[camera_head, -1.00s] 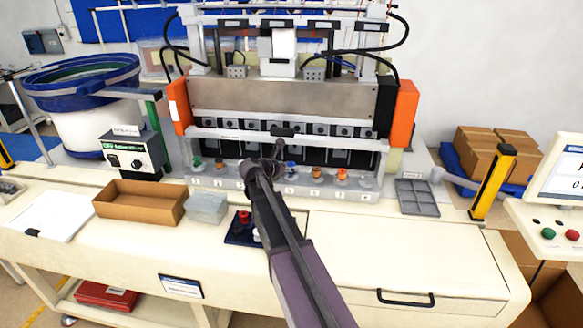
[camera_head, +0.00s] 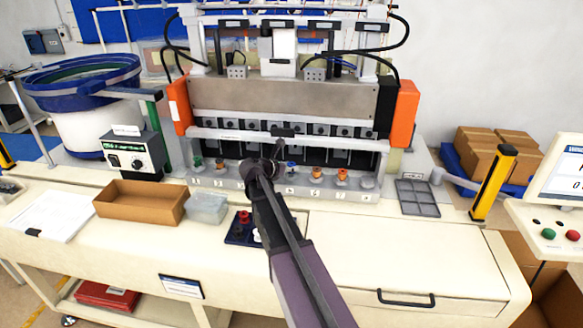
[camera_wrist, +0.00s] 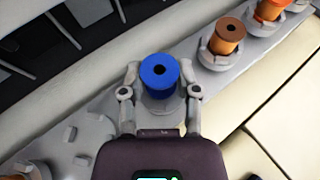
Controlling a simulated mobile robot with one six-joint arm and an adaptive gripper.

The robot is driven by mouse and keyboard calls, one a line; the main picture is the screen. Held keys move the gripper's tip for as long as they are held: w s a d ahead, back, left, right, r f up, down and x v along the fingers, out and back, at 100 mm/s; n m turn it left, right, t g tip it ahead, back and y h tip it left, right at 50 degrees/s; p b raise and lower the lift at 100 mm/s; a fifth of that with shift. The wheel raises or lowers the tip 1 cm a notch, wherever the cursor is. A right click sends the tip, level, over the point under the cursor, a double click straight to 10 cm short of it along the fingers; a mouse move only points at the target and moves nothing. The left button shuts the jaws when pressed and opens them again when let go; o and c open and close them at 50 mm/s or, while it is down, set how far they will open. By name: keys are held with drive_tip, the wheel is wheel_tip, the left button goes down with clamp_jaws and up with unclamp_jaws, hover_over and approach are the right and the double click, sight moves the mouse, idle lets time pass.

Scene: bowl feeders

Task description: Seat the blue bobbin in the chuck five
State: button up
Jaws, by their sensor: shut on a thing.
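The blue bobbin (camera_wrist: 160,72) stands between the two fingers of my gripper (camera_wrist: 160,80) in the wrist view, and the fingers are shut on it. A grey holder shows just beneath it; whether the bobbin is seated in it or merely above it I cannot tell. In the head view the blue bobbin (camera_head: 291,168) shows at the row of numbered chucks (camera_head: 280,190), just right of my wrist. A brown-orange bobbin (camera_wrist: 229,35) sits in the neighbouring chuck up and right. The chuck numbers are too small to read surely, so chuck five is not certain.
More bobbins stand in the row: green (camera_head: 197,162) at left, orange (camera_head: 341,174) at right. The rightmost chuck (camera_head: 367,182) looks empty. A dark tray (camera_head: 238,238) with red and white bobbins, a cardboard box (camera_head: 140,204) and a grey compartment tray (camera_head: 417,197) lie nearby.

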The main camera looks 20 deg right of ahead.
drive_tip(key=shift+f+b, duration=0.6)
idle(0.6)
drive_tip(key=o, duration=0.6)
drive_tip(key=shift+o, duration=0.2)
drive_tip(key=shift+a, duration=0.1)
drive_tip(key=p+v, duration=0.4)
drive_tip(key=v, duration=0.6)
drive_tip(key=shift+a+r, duration=0.25)
drive_tip(key=shift+a, duration=0.1)
idle(0.4)
drive_tip(key=shift+s, duration=0.1)
idle(0.7)
